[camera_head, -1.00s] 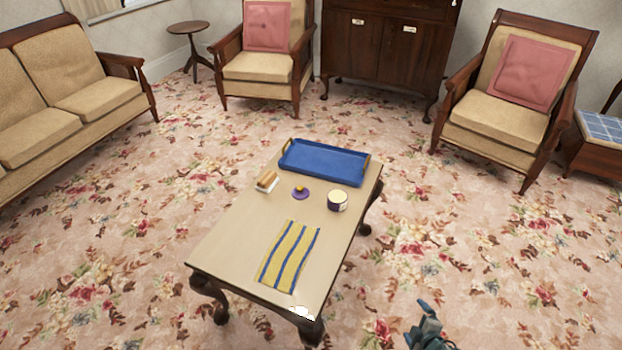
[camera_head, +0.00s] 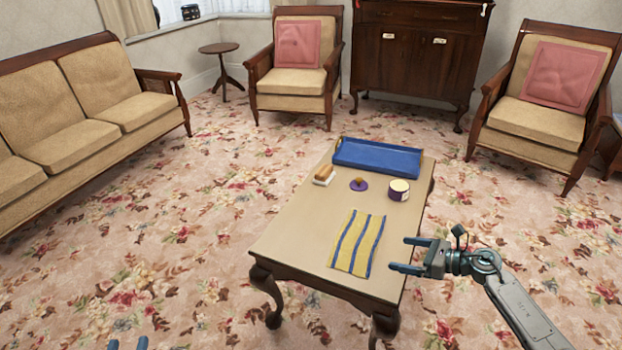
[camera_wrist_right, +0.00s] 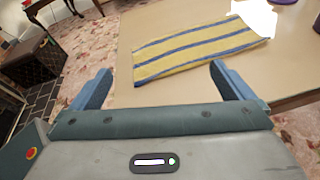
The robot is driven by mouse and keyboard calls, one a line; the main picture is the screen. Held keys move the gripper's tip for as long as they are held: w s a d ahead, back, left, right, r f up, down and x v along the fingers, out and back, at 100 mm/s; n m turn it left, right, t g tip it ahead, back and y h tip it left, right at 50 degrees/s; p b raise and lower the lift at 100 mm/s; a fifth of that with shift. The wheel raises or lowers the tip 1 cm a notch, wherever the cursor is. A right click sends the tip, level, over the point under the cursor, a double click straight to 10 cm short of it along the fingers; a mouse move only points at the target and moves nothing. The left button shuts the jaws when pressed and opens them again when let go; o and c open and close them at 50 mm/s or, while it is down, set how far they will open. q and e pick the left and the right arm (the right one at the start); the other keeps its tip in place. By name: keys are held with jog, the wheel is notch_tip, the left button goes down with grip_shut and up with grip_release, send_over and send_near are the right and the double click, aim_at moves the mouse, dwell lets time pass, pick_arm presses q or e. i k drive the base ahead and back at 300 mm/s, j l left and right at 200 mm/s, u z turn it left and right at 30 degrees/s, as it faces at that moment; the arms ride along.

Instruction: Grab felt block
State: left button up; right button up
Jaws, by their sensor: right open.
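The felt block (camera_head: 324,175), a small block with a brown top and a pale lower part, lies on the left side of the coffee table (camera_head: 290,232) in the head view. My right gripper (camera_head: 408,255) is open and empty by the table's right edge, right of the striped cloth and well away from the block. Its two fingers also show apart in the right wrist view (camera_wrist_right: 158,88), with the cloth beyond them.
A yellow and blue striped cloth (camera_head: 357,244) lies flat at the table's near end. A purple disc with a knob (camera_head: 358,184) and a purple jar (camera_head: 399,190) stand right of the block. A blue tray (camera_head: 378,158) is behind them. Carpet left of the table is clear.

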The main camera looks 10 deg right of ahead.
aim_at(325, 174)
jog(key=i, duration=0.7)
jog(key=i+j, duration=0.15)
jog(key=i, duration=0.55)
